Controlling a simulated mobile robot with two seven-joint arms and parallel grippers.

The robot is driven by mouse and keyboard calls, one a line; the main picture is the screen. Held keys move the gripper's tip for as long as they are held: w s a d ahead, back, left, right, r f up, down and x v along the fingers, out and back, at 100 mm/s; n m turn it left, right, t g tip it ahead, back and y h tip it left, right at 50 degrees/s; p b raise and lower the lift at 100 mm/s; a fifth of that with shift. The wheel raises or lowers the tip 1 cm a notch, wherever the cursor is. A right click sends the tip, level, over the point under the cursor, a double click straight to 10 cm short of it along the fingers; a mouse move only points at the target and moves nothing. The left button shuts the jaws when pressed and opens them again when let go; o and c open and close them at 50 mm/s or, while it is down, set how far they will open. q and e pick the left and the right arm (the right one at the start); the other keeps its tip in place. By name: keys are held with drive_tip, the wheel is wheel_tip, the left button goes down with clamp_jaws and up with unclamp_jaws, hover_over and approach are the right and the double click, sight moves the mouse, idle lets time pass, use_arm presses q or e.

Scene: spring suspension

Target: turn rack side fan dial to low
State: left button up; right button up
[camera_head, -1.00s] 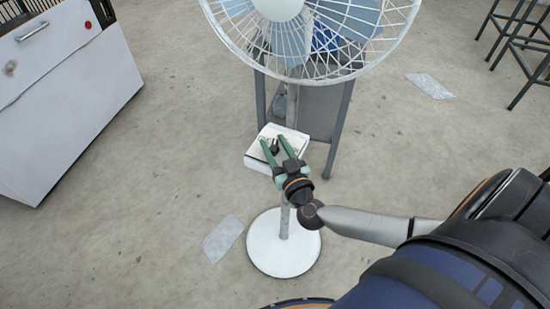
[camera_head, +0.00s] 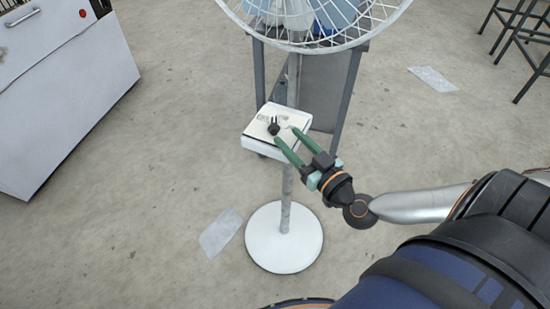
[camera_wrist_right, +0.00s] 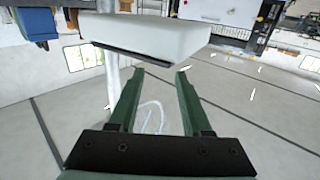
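The fan (camera_head: 318,15) stands on a white pole with a round white base (camera_head: 284,238). Its white control box (camera_head: 277,131) sits on the pole, with a black dial (camera_head: 274,128) on its pale top face. The dial's marks are too small to read. My right gripper (camera_head: 286,135) has green fingers that are open and empty. In the right wrist view the open fingers (camera_wrist_right: 160,72) show below the white box (camera_wrist_right: 155,37); the dial is hidden there. My left gripper is not in view.
A grey rack or table frame (camera_head: 328,90) stands behind the pole. A white cabinet (camera_head: 65,95) is at the left, and dark stools (camera_head: 520,40) are at the upper right. Sheets of paper (camera_head: 221,233) lie on the otherwise clear concrete floor.

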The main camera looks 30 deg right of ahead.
drive_tip(key=s, duration=0.6)
drive_tip(key=s+a+f+n+g+y+p, duration=0.1)
drive_tip(key=a+f+n+g+y+p, duration=0.2)
drive_tip(key=a+y, duration=0.7)
drive_tip(key=s+a+f+g+h, duration=0.1)
drive_tip(key=s+f+g+h, duration=0.1)
drive_tip(key=f, duration=0.3)
drive_tip(key=s+a+f+g+h+p, duration=0.1)
drive_tip(key=f+g+h, duration=0.1)
drive_tip(key=f, duration=0.3)
drive_tip(key=s+a+f+m+g+h, duration=0.1)
drive_tip(key=s+f+h, duration=0.1)
drive_tip(key=f+h, duration=0.2)
drive_tip(key=shift+s+f+g, duration=0.35)
drive_tip(key=shift+f+g, duration=0.05)
drive_tip(key=shift+f, duration=0.55)
drive_tip(key=shift+a, duration=0.1)
